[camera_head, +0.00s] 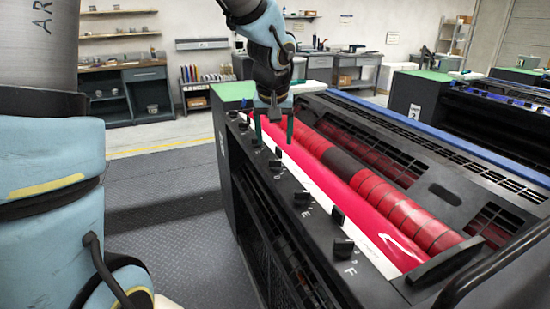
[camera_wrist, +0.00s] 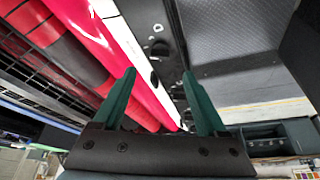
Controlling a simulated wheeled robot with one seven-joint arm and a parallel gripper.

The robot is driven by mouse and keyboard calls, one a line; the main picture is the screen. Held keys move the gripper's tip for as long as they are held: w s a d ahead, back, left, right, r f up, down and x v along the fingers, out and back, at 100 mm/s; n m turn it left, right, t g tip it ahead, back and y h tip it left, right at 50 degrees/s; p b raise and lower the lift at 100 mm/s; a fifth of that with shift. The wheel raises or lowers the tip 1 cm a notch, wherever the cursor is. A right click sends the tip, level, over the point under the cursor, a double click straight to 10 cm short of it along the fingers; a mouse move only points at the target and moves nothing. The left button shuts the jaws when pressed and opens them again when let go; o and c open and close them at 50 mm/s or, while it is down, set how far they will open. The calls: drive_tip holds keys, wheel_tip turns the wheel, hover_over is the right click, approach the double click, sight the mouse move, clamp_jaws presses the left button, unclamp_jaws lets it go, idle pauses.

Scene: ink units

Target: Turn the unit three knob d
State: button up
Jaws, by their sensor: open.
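The near ink unit (camera_head: 237,185) has a row of black knobs along its left edge, beside red rollers and a white strip. The knob above a faint letter that looks like D (camera_head: 275,164) stands just below my gripper in the head view. My gripper (camera_head: 274,141) has two green fingers, open and empty, pointing down over the panel edge. In the wrist view my gripper (camera_wrist: 158,72) is spread wide, and dark knobs show on the panel (camera_wrist: 172,60) between and beyond the fingers. No contact with a knob is visible.
Knobs marked E (camera_head: 302,199) and F (camera_head: 343,248) sit nearer on the same edge. A second unit (camera_head: 480,130) stands at the right. Grey floor (camera_head: 165,205) lies open to the left. A workbench (camera_head: 135,95) and shelves line the back wall.

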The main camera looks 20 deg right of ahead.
sight(275, 161)
drive_tip(key=x, duration=0.8)
drive_tip(key=shift+f, duration=0.3)
drive_tip(key=shift+c, duration=0.2)
clamp_jaws()
